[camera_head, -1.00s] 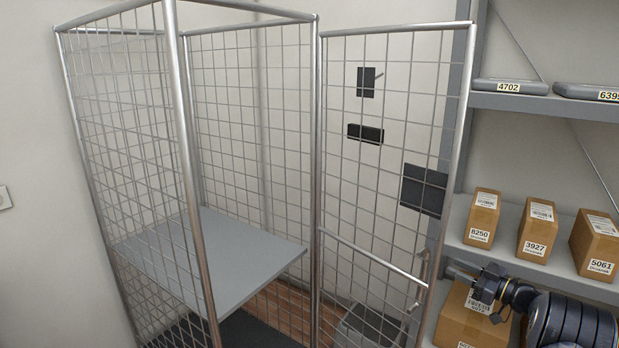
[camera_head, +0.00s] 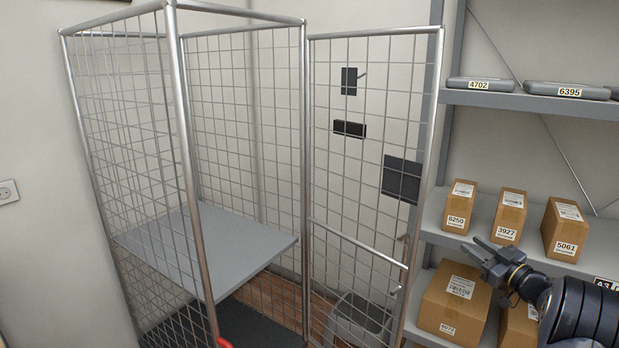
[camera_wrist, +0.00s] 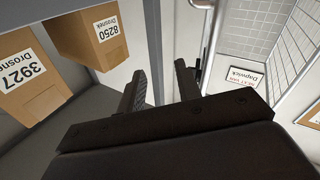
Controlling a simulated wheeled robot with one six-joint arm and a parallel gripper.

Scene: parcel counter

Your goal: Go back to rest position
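My gripper (camera_head: 480,250) is at the lower right in the head view, in front of the shelf rack and just left of the small boxes' lower edge. In the wrist view its two fingers (camera_wrist: 160,85) stand apart with nothing between them. The arm behind it reaches in from the lower right corner.
A wire cage trolley (camera_head: 205,180) with a grey shelf (camera_head: 215,245) stands at left, its mesh door (camera_head: 365,160) swung out towards the rack. The rack (camera_head: 560,105) holds small boxes (camera_head: 509,215), larger boxes (camera_head: 455,300) below and flat grey parcels (camera_head: 567,90) above. A grey bin (camera_head: 360,318) is behind the door.

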